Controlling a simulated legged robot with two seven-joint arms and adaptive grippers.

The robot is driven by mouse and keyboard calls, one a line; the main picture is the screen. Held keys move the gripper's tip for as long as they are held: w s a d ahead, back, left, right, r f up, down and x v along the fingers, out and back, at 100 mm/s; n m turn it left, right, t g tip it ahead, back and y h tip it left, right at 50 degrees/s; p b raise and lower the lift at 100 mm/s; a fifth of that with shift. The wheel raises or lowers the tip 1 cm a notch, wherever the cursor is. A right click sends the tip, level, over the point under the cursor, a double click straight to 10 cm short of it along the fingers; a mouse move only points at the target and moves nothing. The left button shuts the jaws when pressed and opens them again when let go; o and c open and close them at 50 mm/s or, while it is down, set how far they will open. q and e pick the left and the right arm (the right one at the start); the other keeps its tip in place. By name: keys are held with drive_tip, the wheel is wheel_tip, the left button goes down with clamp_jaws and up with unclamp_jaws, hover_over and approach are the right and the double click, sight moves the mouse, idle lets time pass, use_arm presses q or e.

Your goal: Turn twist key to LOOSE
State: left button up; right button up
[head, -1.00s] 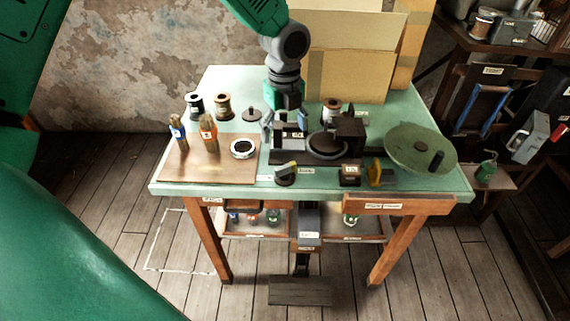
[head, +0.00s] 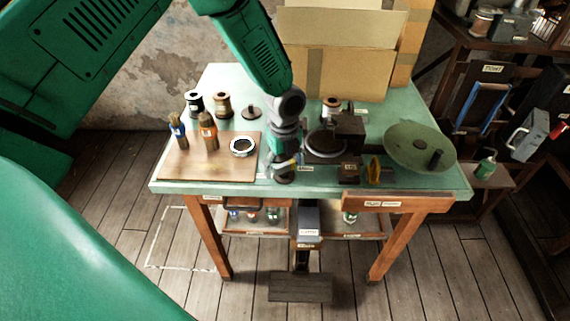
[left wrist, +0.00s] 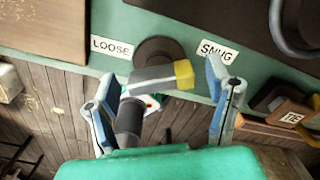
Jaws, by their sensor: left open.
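The twist key (left wrist: 153,78) shows in the left wrist view as a grey bar with a yellow end, on a dark round base (left wrist: 150,50). The yellow end points right, toward the SNUG label (left wrist: 217,52) side. The LOOSE label (left wrist: 111,47) is left of the base. My left gripper (left wrist: 162,85) is open, with one blue-grey finger on each side of the key; contact is not clear. In the head view my left gripper (head: 284,163) is over the key at the table's front edge and mostly hides it. My right gripper is not in view.
The green table (head: 230,188) holds a black press (head: 347,135) just right of the gripper. A wooden board (head: 200,170) with a white ring (head: 243,146) and brushes is on the left. A green dish (head: 410,140) is at the right, a cardboard box (head: 345,72) behind.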

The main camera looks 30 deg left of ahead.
use_arm(q)
drive_tip(key=c, duration=1.2)
drive_tip(key=shift+o, duration=0.2)
